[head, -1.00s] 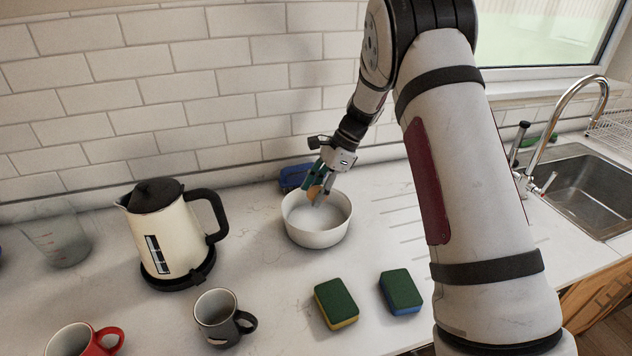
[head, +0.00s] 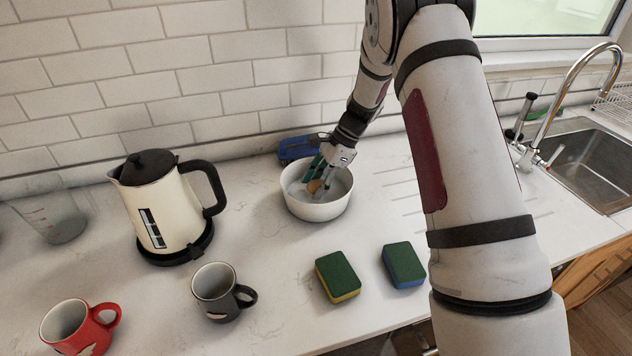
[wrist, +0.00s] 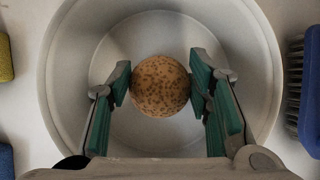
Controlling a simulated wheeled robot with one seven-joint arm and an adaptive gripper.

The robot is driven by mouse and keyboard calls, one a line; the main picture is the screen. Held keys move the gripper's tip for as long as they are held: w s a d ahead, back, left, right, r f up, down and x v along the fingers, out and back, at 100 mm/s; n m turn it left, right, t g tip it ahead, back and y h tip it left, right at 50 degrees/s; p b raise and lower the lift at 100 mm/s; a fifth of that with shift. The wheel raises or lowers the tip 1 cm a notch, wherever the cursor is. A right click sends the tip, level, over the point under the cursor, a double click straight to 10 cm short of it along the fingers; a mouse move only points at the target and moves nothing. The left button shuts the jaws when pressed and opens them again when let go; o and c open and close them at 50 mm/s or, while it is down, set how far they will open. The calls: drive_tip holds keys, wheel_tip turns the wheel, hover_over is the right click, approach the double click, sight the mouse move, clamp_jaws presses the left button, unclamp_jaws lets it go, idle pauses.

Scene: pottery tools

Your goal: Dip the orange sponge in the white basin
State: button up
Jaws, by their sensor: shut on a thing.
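The orange sponge (wrist: 161,85) is round and speckled, and sits between the two fingers of my gripper (wrist: 160,88) in the wrist view. My gripper is shut on it. In the head view my gripper (head: 318,184) points down into the white basin (head: 328,212), and the orange sponge (head: 315,187) shows as a small patch between the fingers, inside the rim. The white basin (wrist: 65,60) surrounds the sponge in the wrist view. I cannot tell whether the sponge touches the basin floor, nor whether there is water.
A cream kettle (head: 165,205) stands left of the basin, with a dark mug (head: 215,308) and red mug (head: 68,322) in front. Two green-topped sponges (head: 338,275) (head: 403,264) lie in front right. A blue brush (head: 298,147) is behind the basin. The sink (head: 590,160) is at right.

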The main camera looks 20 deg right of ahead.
drive_tip(key=shift+f+b, duration=0.3)
drive_tip(key=shift+f, duration=0.55)
drive_tip(key=shift+f, duration=0.1)
idle(1.2)
drive_tip(key=shift+r+p, duration=0.65)
drive_tip(key=shift+r, duration=4.7)
